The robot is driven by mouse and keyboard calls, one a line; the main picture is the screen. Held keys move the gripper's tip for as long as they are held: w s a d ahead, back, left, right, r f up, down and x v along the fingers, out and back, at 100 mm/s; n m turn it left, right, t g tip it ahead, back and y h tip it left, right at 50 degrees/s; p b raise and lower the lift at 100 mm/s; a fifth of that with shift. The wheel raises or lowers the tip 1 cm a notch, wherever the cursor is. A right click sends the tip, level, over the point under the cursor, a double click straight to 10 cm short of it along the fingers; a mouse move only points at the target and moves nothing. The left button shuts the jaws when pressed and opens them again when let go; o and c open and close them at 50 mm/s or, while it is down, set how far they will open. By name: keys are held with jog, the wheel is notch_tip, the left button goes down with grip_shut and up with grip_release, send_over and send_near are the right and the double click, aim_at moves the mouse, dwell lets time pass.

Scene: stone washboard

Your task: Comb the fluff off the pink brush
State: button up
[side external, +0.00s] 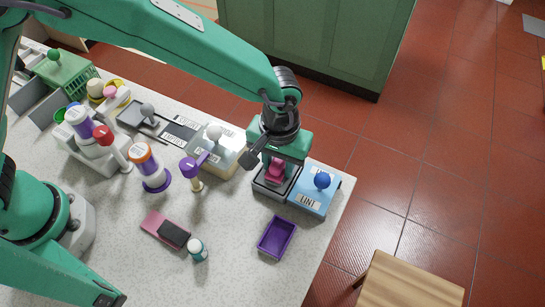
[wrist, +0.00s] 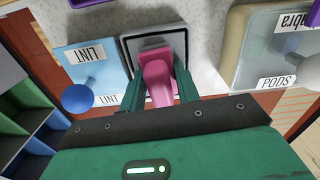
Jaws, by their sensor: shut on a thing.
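My gripper (side external: 275,172) is shut on a pink thing (side external: 277,167), above a dark-rimmed grey tray (side external: 262,187) at the table's far right. In the wrist view the pink thing (wrist: 157,80) sits between my two fingers (wrist: 158,92), partly over the tray (wrist: 130,42). I cannot tell if it touches the tray, and no fluff shows on it. A second pink piece with a dark grey pad (side external: 165,230) lies on the table at the front. I cannot tell which of the two is the pink brush.
A blue box labelled LINT (side external: 318,202) with a blue knob stands right beside the tray. A cream box with a clear lid (side external: 218,160), labelled PODS in the wrist view, is on the other side. A purple tray (side external: 277,237) and a small bottle (side external: 197,250) stand in front.

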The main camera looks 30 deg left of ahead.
jog(key=shift+w, duration=1.15)
jog(key=shift+s, duration=2.25)
jog(key=shift+w, duration=2.25)
jog(key=shift+s, duration=2.15)
jog(key=shift+r, duration=4.05)
jog(key=shift+w+a+r, duration=0.15)
jog(key=shift+w+a, duration=0.2)
jog(key=shift+a, duration=0.1)
jog(key=w+a+r, duration=0.2)
jog(key=a, duration=0.9)
jog(key=w+a+r, duration=0.3)
jog(key=a, duration=0.8)
jog(key=w+a+r+m, duration=0.1)
jog(key=w+a+r, duration=0.1)
jog(key=a, duration=0.9)
jog(key=shift+w+a+r, duration=0.25)
jog(key=shift+w+a, duration=0.05)
jog(key=shift+w, duration=0.3)
